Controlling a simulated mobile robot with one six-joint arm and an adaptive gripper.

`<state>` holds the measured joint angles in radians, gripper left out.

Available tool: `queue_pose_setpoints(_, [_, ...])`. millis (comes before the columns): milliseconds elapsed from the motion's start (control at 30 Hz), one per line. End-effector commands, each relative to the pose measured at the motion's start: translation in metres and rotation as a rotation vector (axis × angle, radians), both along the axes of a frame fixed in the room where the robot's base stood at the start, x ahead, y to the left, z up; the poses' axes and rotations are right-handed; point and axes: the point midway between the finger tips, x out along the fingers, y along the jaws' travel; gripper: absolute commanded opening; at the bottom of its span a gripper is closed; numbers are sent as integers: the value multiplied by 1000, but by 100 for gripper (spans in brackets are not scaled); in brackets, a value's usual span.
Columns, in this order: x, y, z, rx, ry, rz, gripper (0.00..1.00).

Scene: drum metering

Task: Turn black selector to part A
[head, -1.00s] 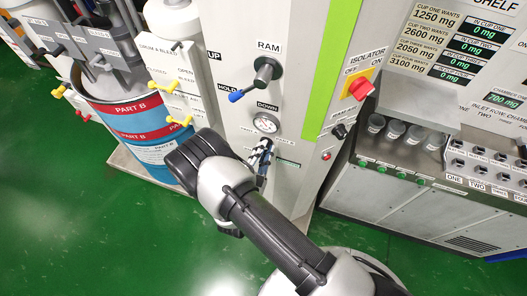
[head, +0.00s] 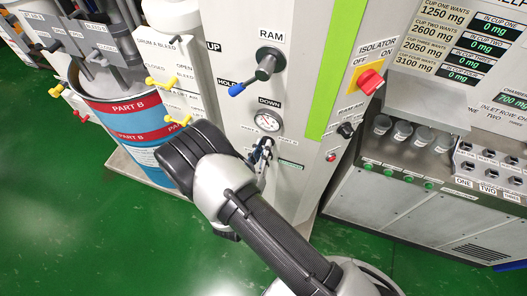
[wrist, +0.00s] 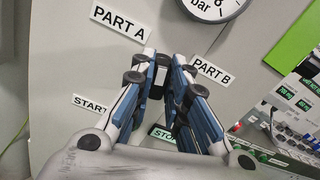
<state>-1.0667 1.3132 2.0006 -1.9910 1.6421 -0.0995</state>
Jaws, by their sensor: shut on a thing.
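My gripper (wrist: 161,70) is shut on the black selector (wrist: 157,86) on the grey panel, with its blue-lined fingers on either side of it. Only a little of the selector shows between the fingers, and I cannot tell which way it points. The PART A label (wrist: 118,22) is up and left of the fingertips, and the PART B label (wrist: 212,71) is to their right. In the head view my gripper (head: 262,153) is at the panel below the gauge, and it hides the selector.
The round pressure gauge (head: 268,121) sits just above my gripper, with the blue-tipped RAM lever (head: 267,64) higher up. A red isolator knob (head: 370,82) is to the right. START (wrist: 90,104) and STOP (wrist: 163,134) labels lie close below the fingers.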

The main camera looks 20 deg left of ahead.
Motion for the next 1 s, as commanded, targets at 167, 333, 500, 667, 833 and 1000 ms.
queue_pose_setpoints(167, [0,1,-2,-162,14,0,0])
queue_pose_setpoints(333, [0,2,-2,-302,26,0,0])
queue_pose_setpoints(500, [0,3,-2,-413,35,0,0])
queue_pose_setpoints(667, [0,3,-3,-482,40,0,0])
queue_pose_setpoints(833, [0,3,-3,-527,44,0,0])
queue_pose_setpoints(1000, [0,3,-3,-542,45,0,0])
